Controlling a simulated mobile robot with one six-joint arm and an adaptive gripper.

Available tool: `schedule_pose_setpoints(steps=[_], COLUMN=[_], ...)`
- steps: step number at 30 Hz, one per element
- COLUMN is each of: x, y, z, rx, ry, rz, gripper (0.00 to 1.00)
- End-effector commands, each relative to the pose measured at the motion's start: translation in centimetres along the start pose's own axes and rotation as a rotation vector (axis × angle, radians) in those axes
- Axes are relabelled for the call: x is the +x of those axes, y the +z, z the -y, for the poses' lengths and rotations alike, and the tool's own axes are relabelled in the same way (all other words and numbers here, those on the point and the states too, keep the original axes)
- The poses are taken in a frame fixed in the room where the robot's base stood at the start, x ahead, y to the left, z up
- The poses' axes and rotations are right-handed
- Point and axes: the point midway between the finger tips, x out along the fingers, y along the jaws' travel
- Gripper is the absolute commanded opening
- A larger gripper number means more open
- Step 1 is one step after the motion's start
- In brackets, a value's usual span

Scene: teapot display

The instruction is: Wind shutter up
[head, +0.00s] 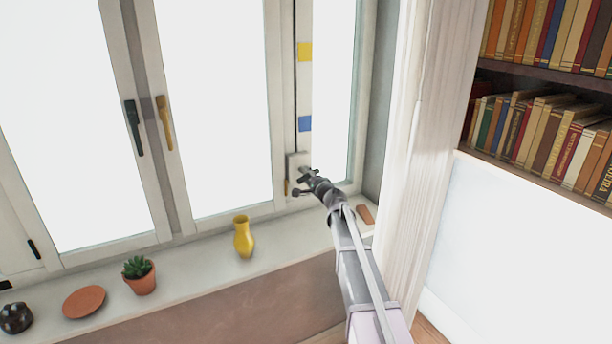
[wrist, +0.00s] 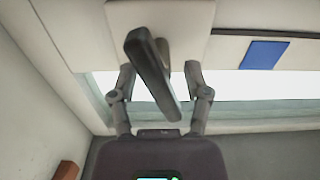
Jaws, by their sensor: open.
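A white winder box (head: 296,160) sits low on the window frame at the right, with a dark cord or rod rising above it. In the wrist view the box (wrist: 190,14) is at the top, and a dark crank handle (wrist: 150,70) sticks out from it. My gripper (head: 309,180) is at the box in the head view and hides part of it. In the wrist view my gripper (wrist: 160,78) is open, with one finger on each side of the handle. I cannot tell whether either finger touches it. No shutter slats show; the panes are bright white.
A yellow marker (head: 305,52) and a blue marker (head: 305,124) are on the strip above the box. The sill holds a yellow vase (head: 243,237), a potted succulent (head: 139,276) and a terracotta saucer (head: 84,302). A bookshelf (head: 540,80) stands at the right.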

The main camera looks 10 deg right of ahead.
Motion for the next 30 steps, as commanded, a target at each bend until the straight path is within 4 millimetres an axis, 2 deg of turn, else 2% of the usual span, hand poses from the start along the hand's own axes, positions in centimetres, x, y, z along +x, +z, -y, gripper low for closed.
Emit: schedule_pose_setpoints(steps=[12, 18, 24, 30], x=[-6.7, -9.3, -10.4, -10.5], y=[0.1, 0.1, 0.0, 0.0], z=[0.0, 0.0, 0.0, 0.0], rx=[0.0, 0.0, 0.0, 0.0], ry=[0.0, 0.0, 0.0, 0.0], rz=[-0.001, 0.0, 0.0, 0.0], gripper=[0.62, 0.62, 0.62, 0.62])
